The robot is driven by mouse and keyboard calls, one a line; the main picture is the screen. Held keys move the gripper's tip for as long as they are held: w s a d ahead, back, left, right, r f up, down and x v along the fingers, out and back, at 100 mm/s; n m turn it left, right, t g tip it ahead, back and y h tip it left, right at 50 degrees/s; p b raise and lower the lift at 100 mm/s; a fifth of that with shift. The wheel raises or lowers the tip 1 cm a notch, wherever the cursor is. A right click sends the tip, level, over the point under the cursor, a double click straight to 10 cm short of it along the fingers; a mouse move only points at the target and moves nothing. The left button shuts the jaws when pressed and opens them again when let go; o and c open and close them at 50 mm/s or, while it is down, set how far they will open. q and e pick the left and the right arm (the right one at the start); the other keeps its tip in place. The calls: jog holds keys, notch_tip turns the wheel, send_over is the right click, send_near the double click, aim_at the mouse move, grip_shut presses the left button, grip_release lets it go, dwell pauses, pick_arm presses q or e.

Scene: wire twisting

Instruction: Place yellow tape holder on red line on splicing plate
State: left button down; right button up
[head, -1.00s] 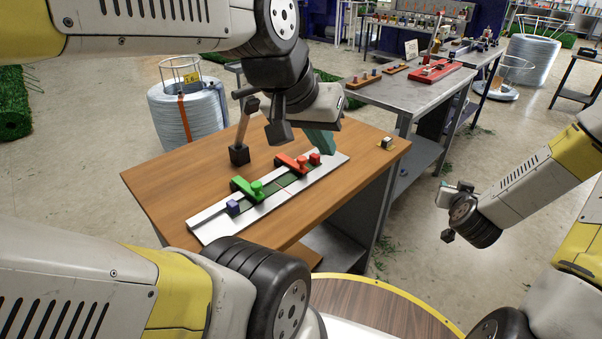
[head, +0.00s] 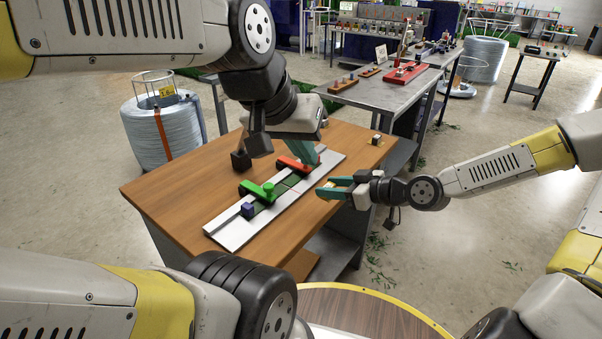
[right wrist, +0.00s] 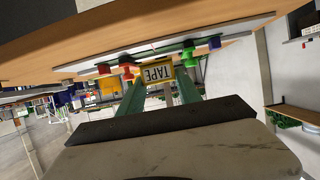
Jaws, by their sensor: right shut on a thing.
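The splicing plate (head: 230,231) lies on the wooden table and carries a green clamp (head: 258,190), a red clamp (head: 291,164) and a blue block (head: 248,210). My right gripper (head: 326,188) is shut on the yellow tape holder (right wrist: 157,73), just off the plate's near right side. The holder's TAPE label faces the right wrist camera, and the green fingers flank it. My left gripper (head: 306,158) is over the plate's far end by the red clamp; its jaw gap is hidden.
A black block (head: 241,160) stands behind the plate, and a small block (head: 376,139) is at the far right corner. A wire spool (head: 165,135) stands behind the table.

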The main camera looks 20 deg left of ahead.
jog(key=shift+a, duration=0.4)
send_over(288, 187)
jog(key=shift+s+f, duration=0.15)
jog(key=shift+f, duration=2.25)
jog(key=shift+f, duration=0.15)
jog(key=o, duration=1.3)
